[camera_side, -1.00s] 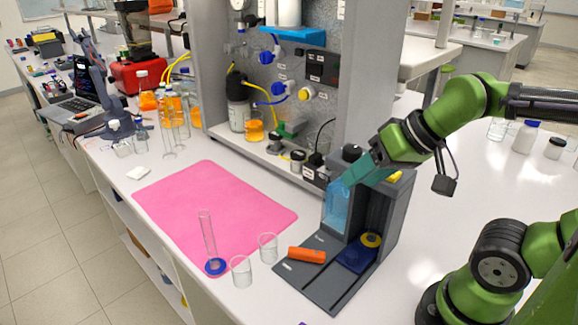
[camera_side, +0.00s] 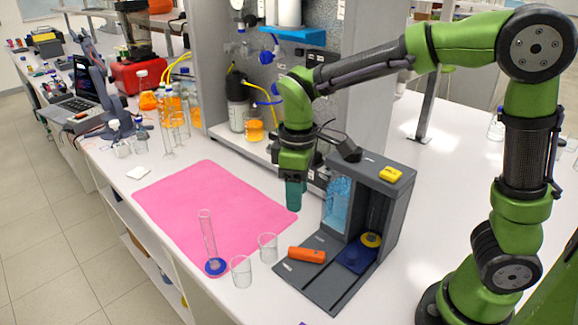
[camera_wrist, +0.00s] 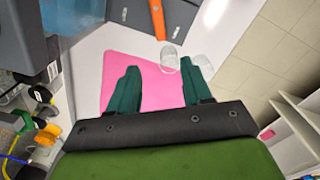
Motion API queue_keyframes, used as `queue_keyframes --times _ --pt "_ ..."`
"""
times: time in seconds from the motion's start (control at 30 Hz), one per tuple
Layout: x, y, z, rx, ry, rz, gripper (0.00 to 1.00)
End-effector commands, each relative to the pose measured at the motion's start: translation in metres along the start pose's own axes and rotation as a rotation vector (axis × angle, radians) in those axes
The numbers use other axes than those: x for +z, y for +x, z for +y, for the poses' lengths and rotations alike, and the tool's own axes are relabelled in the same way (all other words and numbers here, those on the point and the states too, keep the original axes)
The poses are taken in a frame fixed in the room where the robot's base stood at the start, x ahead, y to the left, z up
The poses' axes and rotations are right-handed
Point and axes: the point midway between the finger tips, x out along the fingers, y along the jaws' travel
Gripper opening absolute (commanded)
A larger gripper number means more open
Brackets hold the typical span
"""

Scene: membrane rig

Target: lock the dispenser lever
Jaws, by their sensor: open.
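The dark grey dispenser (camera_side: 390,212) stands at the front right of the bench, with a clear blue-tinted chamber (camera_side: 337,204) on its left side. An orange handle (camera_side: 307,255), which looks like the lever, lies across its base; its near end also shows in the wrist view (camera_wrist: 158,18). A yellow piece (camera_side: 390,174) sits on top, and a yellow ring (camera_side: 371,240) is low inside. My gripper (camera_side: 294,208) points down left of the dispenser, near the pink mat's right edge. In the wrist view its teal fingers (camera_wrist: 160,75) are apart and empty. They touch nothing that I can see.
A pink mat (camera_side: 205,210) lies left of the dispenser. A cylinder with a blue foot (camera_side: 214,266) and two clear beakers (camera_side: 241,272) (camera_side: 268,248) stand near the front edge. A grey rig panel (camera_side: 365,100) rises behind. The mat is mostly clear.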

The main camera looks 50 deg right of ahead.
Motion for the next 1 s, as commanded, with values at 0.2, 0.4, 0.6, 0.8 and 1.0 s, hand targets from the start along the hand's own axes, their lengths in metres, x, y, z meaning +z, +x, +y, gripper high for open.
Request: queue_keyframes --times 0.2,0.4,0.6,0.8,1.0 --pt "0.001 0.041 -0.001 -0.002 0.002 -0.006 0.49" --pt "0.001 0.086 -0.001 -0.001 0.004 -0.006 0.49" --pt "0.001 0.127 -0.001 -0.002 0.005 -0.005 0.49" --pt "0.001 0.152 -0.001 -0.002 0.004 -0.001 0.49" --pt "0.0 0.16 -0.001 -0.001 0.004 0.001 0.49"
